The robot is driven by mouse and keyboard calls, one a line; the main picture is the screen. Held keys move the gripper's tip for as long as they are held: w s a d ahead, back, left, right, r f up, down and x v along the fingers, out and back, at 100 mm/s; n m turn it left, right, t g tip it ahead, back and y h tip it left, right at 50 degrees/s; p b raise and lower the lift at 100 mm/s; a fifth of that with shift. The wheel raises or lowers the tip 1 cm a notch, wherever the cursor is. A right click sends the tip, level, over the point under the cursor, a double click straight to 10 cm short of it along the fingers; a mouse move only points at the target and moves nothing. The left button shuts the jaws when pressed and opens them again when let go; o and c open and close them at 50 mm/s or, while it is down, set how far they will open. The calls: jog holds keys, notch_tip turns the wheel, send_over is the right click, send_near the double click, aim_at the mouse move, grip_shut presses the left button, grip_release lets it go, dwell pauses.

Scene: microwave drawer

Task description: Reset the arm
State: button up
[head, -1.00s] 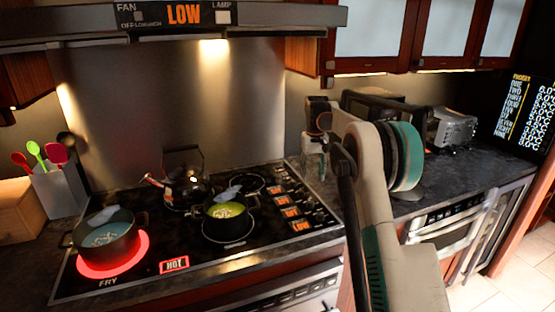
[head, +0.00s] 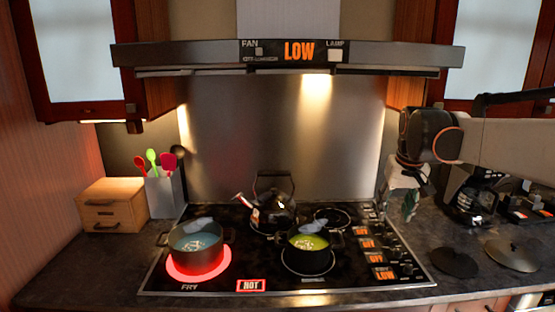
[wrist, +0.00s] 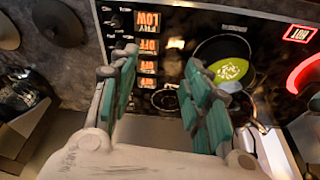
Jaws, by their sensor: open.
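My arm reaches in from the right edge of the head view, and its gripper (head: 410,200) hangs downward over the right side of the cooktop (head: 345,283). In the wrist view my gripper (wrist: 160,68) has its two green-padded fingers spread apart with nothing between them. Below and beyond the fingers lie the cooktop's orange-lit controls (wrist: 148,67) and a pot with green contents (wrist: 232,70). The gripper is apart from the pot. The fingertips are small and partly unclear in the head view.
A pot (head: 197,240) sits on a glowing red burner, with another pot (head: 307,251) and a kettle (head: 273,208) nearby. A range hood (head: 200,56) spans above. A utensil holder (head: 164,194) and wooden box (head: 112,204) stand left. Dark lids (head: 453,262) lie on the right counter.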

jog(key=s+a+t, duration=0.1)
jog(key=s+a, duration=0.2)
jog(key=s, duration=0.5)
jog(key=s+a+t, duration=0.1)
jog(key=s+a, duration=0.3)
jog(key=s, duration=0.3)
jog(key=s+a+f+t, duration=0.1)
jog(key=s+f, duration=0.3)
jog(key=s, duration=0.2)
jog(key=s+a+f+n+t, duration=0.1)
jog(key=s+a+f, duration=0.1)
jog(key=s+f, duration=0.2)
jog(key=s, duration=0.3)
jog(key=shift+s+a+f+y, duration=0.15)
jog(key=shift+f+y, duration=0.15)
jog(key=shift+f, duration=0.1)
dwell(1.7)
